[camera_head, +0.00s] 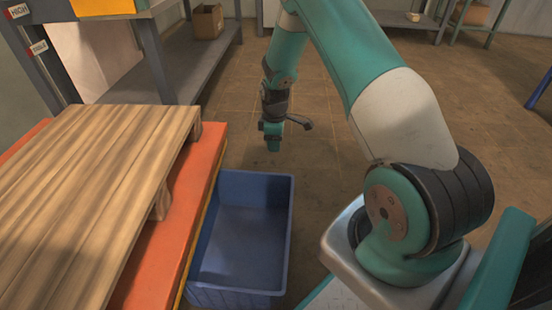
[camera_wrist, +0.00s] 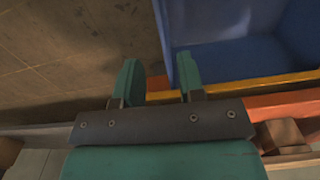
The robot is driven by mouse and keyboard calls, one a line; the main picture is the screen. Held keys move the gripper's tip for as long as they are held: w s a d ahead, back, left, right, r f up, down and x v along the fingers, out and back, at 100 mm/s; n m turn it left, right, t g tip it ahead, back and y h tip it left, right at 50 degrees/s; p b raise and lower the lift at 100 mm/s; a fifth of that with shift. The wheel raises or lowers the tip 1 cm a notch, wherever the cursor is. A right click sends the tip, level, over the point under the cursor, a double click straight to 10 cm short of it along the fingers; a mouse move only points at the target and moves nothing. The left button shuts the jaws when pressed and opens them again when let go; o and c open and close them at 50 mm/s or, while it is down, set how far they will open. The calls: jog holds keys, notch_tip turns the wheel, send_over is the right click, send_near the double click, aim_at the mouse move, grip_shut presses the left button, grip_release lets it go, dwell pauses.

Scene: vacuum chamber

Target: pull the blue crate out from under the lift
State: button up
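The blue crate (camera_head: 291,235) is open-topped and looks empty. It sits on the floor against the right side of the orange lift (camera_head: 150,275), and its left part is hidden by the lift's yellow-edged side. In the wrist view the crate (camera_wrist: 235,58) fills the upper right, beyond the lift's yellow and orange edge (camera_wrist: 250,83). My gripper (camera_head: 272,143) points down beyond the crate's far end in the head view, apart from it. In the wrist view my gripper (camera_wrist: 158,78) has its fingers spread with nothing between them; the right finger is close to the crate's corner.
A slatted wooden pallet (camera_head: 85,180) lies on the lift. A grey shelf (camera_head: 175,62) with a cardboard box (camera_head: 206,21) stands at the back left. Open brown floor (camera_head: 235,115) lies beyond the crate. A blue leg (camera_head: 540,90) shows at the far right.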

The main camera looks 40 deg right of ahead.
jog(key=shift+d+f, duration=0.2)
jog(key=shift+f, duration=0.15)
notch_tip(320, 180, down, 18)
jog(key=b, duration=0.8)
jog(key=shift+r, duration=0.25)
jog(key=shift+c, duration=0.2)
grip_shut()
dwell(0.8)
